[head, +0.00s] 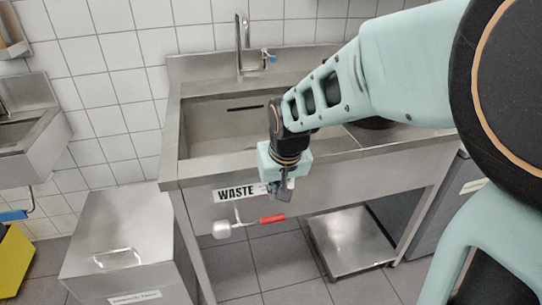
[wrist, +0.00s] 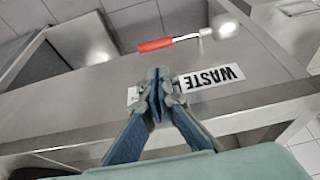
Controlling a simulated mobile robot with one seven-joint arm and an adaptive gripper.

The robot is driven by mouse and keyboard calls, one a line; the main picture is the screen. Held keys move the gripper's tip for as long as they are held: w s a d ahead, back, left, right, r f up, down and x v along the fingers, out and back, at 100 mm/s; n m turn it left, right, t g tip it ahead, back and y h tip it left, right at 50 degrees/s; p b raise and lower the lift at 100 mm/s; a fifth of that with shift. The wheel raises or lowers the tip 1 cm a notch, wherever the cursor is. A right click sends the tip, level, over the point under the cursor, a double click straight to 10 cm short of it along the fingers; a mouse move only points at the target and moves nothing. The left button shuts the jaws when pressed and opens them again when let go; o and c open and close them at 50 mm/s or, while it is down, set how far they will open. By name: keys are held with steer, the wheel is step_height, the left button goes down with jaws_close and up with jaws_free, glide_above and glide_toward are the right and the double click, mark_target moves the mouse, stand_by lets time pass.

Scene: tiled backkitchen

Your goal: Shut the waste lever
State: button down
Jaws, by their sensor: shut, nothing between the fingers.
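The waste lever (head: 272,219) has a red handle on a thin metal rod, joined to a round pale fitting (head: 222,229) under the sink front. In the head view the handle lies roughly level, pointing right. It also shows in the wrist view, where the red handle (wrist: 154,45) is beyond my fingertips. A white WASTE label (head: 240,192) is on the sink's front panel. My gripper (head: 283,191) is shut and empty, in front of the panel at the label's right end, above the red handle and apart from it. In the wrist view my gripper (wrist: 158,97) partly covers the label (wrist: 210,77).
A steel sink (head: 230,125) stands against the tiled wall, with a tap (head: 241,45) behind. A steel bin (head: 125,250) stands at the left. A low shelf (head: 350,240) is under the sink at the right. The floor below the lever is clear.

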mark_target(270, 217)
steer(key=shift+w+f, duration=0.1)
steer(key=b+x, duration=0.1)
steer(key=x, duration=0.6)
steer(key=b+x, duration=0.2)
steer(key=x, duration=0.4)
steer(key=shift+f, duration=0.45)
